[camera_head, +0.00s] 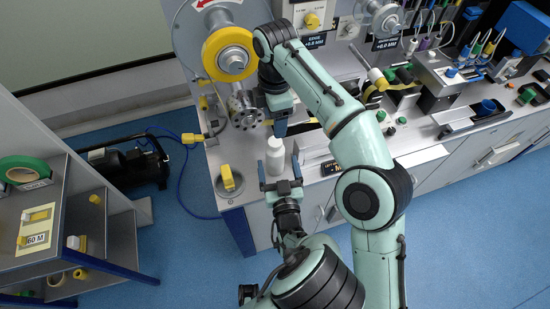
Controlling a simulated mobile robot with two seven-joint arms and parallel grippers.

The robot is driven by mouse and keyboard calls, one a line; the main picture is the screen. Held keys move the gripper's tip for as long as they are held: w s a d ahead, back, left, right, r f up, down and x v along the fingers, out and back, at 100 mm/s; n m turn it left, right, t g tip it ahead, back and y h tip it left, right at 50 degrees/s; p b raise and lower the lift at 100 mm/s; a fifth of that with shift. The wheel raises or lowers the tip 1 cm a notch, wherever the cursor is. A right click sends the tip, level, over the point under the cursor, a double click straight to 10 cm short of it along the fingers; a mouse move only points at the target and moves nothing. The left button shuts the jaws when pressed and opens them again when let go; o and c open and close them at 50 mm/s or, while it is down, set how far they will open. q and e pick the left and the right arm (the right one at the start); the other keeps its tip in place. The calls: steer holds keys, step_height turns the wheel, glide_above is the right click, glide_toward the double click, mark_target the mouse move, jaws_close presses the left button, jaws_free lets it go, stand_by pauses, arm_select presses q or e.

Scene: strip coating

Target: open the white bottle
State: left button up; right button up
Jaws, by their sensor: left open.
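The white bottle (275,160) stands upright near the front edge of the grey workbench, with its narrower white top facing up. My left gripper (279,171) is open at the bench's front edge. Its two fingers point toward the bottle, one to each side of its lower part, and it does not appear to grip it. My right gripper (280,122) is behind the bottle, with its fingers pointing down. A gap shows between it and the bottle top. Its fingers overlap in this view, so its opening is unclear.
A yellow-rimmed reel (229,54) and a metal roller (243,108) are left of my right gripper. A yellow block (227,177) sits in a round holder left of the bottle. Coating equipment (440,78) fills the right side. A shelf (70,215) stands at far left.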

mark_target(275, 150)
arm_select(q)
steer(key=w, duration=0.4)
steer(key=w+a, duration=0.1)
steer(key=shift+w, duration=0.4)
